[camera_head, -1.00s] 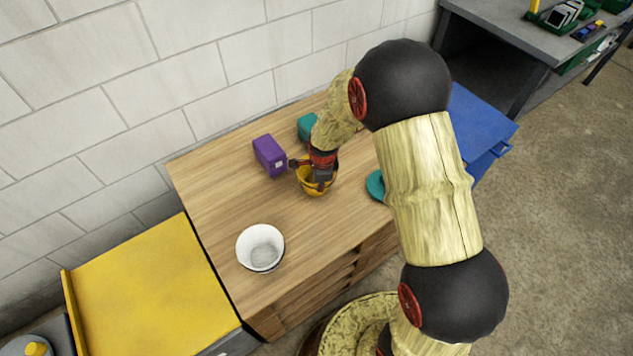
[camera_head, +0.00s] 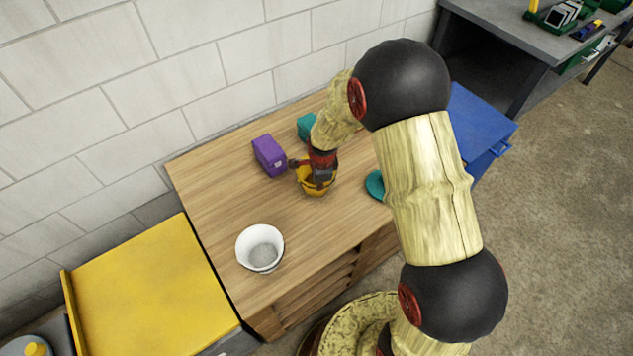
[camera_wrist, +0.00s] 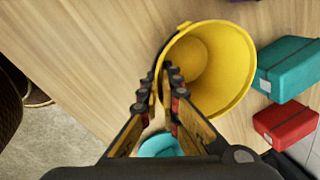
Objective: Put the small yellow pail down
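The small yellow pail (camera_head: 304,186) is at the middle of the wooden cabinet top in the head view, with its mouth upward. In the wrist view I look into the pail (camera_wrist: 222,62) and see its round rim and inner wall. My gripper (camera_head: 318,180) is down at the pail. In the wrist view, the fingertips of my gripper (camera_wrist: 161,72) straddle the pail's near left rim, one inside and one outside. A narrow gap shows between the fingers, and I cannot tell whether they press on the wall. The pail's underside is hidden.
The wooden top (camera_head: 215,205) also holds a purple box (camera_head: 269,155), a white bucket (camera_head: 260,248), a teal box (camera_head: 306,126) and a teal round thing (camera_head: 375,185). The wrist view shows a red box (camera_wrist: 285,124).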

